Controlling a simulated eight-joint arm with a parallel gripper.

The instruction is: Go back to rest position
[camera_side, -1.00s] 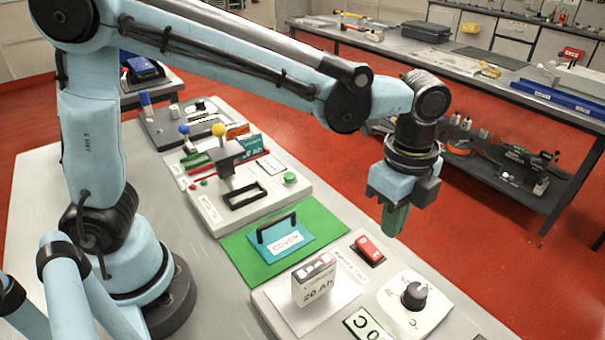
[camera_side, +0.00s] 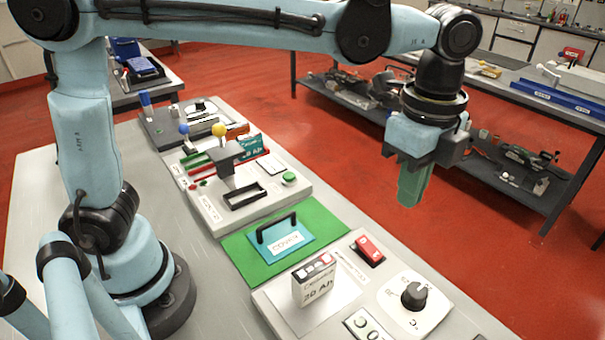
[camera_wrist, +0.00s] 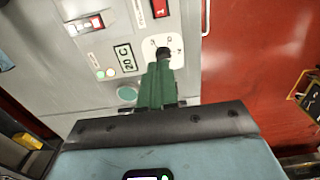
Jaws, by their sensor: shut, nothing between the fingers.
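My gripper (camera_side: 412,186) hangs from the wrist over the right edge of the table in the side view. Its green fingers point down, are together and hold nothing. The fingers also show in the wrist view (camera_wrist: 157,85), in front of the panel with the black dial (camera_wrist: 162,53). In the side view the black dial (camera_side: 414,295) sits on a white plate below and in front of my gripper. The gripper is well above the table and touches nothing.
A white "20 Ah" battery (camera_side: 314,281) stands upright on the front panel beside a red switch (camera_side: 368,251). A teal cover with a black handle (camera_side: 284,243) lies on a green mat (camera_side: 240,258). A fixture with blue and yellow knobs (camera_side: 219,130) stands behind. Air around my gripper is clear.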

